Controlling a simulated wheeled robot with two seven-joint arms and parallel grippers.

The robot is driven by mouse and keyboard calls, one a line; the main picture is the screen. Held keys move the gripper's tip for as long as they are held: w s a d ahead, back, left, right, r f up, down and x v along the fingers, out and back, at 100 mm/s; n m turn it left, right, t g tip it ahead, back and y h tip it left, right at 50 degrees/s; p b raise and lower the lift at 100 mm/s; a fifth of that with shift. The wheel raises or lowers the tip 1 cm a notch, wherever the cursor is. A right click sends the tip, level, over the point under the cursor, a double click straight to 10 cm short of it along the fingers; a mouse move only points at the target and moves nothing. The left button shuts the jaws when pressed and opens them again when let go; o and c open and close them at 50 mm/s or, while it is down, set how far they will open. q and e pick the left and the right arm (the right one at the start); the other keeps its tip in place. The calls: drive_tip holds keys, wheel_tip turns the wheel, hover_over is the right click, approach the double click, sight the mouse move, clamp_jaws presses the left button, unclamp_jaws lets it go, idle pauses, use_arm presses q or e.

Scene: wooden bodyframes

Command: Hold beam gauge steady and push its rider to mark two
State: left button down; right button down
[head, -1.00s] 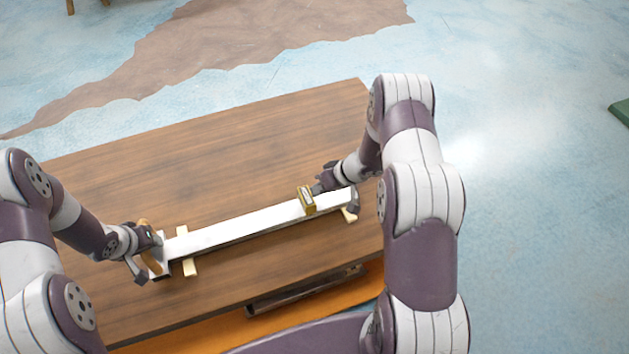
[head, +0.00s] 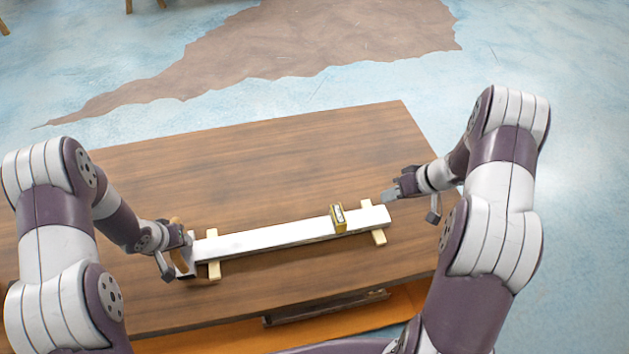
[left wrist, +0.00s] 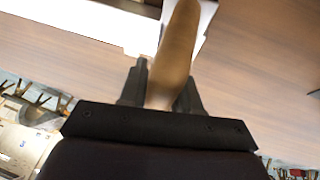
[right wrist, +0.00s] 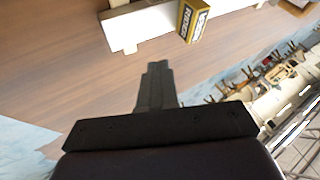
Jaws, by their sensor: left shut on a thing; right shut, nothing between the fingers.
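The beam gauge (head: 270,238) is a long white beam lying on two pale wooden blocks on the brown table. Its brass-coloured rider (head: 338,219) sits across the beam near the right end; it also shows in the right wrist view (right wrist: 193,20), with dark lettering on its side. My left gripper (head: 180,249) is shut on the brown handle (left wrist: 175,55) at the beam's left end. My right gripper (head: 390,196) is shut and empty, just off the beam's right end and apart from the rider; its closed fingers show in the right wrist view (right wrist: 157,75). Any marks on the beam are too small to read.
The wooden table (head: 280,150) is clear behind the beam. Pale support blocks (head: 213,255) stick out in front of it. A dark bar (head: 325,306) lies below the table's front edge, over an orange surface (head: 250,338).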

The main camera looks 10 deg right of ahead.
idle(0.3)
use_arm(q)
drive_tip(key=c, duration=0.7)
unclamp_jaws()
